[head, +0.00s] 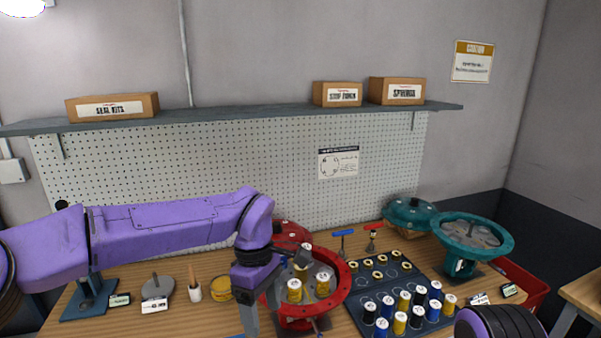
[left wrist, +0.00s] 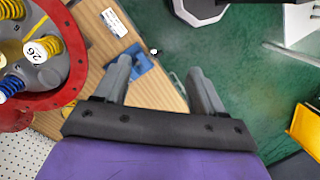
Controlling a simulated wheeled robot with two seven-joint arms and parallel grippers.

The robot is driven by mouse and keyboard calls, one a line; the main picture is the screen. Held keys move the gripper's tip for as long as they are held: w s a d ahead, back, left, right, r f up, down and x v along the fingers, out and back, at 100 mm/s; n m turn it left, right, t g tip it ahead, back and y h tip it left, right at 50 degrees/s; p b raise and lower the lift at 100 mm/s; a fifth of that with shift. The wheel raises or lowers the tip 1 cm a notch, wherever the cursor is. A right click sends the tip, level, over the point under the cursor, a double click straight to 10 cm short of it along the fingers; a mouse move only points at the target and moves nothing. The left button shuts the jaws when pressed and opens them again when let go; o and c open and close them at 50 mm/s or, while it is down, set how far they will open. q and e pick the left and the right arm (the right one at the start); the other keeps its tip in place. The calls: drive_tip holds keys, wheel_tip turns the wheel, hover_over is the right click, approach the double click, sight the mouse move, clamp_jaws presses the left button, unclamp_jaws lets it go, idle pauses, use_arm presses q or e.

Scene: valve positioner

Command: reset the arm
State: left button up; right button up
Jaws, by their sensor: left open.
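My left gripper (head: 262,298) is open and empty over the bench, just left of the red round housing (head: 343,285). Its two fingers (left wrist: 158,75) stand apart in the left wrist view, with nothing between them. The red housing holds yellow springs (head: 294,290) with white numbered caps. In the left wrist view the housing (left wrist: 72,95) lies to the left of the fingers, with yellow and blue springs (left wrist: 12,85) in it. My left arm hides part of the bench and the back of the red housing. My right gripper is not in view.
A dark tray (head: 372,292) of yellow, blue and black springs lies right of the housing. A teal housing (head: 505,240) stands at the right, a teal cover (head: 408,213) behind. A shelf (head: 200,116) holds boxes.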

use_arm(q)
drive_tip(key=s+a+f+m+t+y, duration=0.1)
drive_tip(key=s+a+f+t+y, duration=0.15)
drive_tip(key=a+f, duration=0.55)
drive_tip(key=s+a+f+m+t+y, duration=0.15)
drive_tip(key=s+a+f+y, duration=0.3)
drive_tip(key=f, duration=0.75)
drive_tip(key=s+a+f+t+y, duration=0.2)
drive_tip(key=s+a+f, duration=0.1)
drive_tip(key=a+f, duration=0.5)
drive_tip(key=s+a+f+m+h, duration=0.1)
drive_tip(key=s+f+h, duration=0.15)
drive_tip(key=s, duration=0.45)
drive_tip(key=s+a+f+m+g+h, duration=0.1)
drive_tip(key=s+f+m, duration=0.15)
drive_tip(key=s, duration=0.45)
drive_tip(key=s+a+f+m+h, duration=0.1)
drive_tip(key=s+f, duration=0.2)
drive_tip(key=s, duration=0.3)
wheel_tip(320, 180, down, 13)
drive_tip(key=b, duration=1.3)
drive_tip(key=shift+w+d+n, duration=0.2)
drive_tip(key=shift+w+n, duration=0.1)
drive_tip(key=shift+w, duration=0.05)
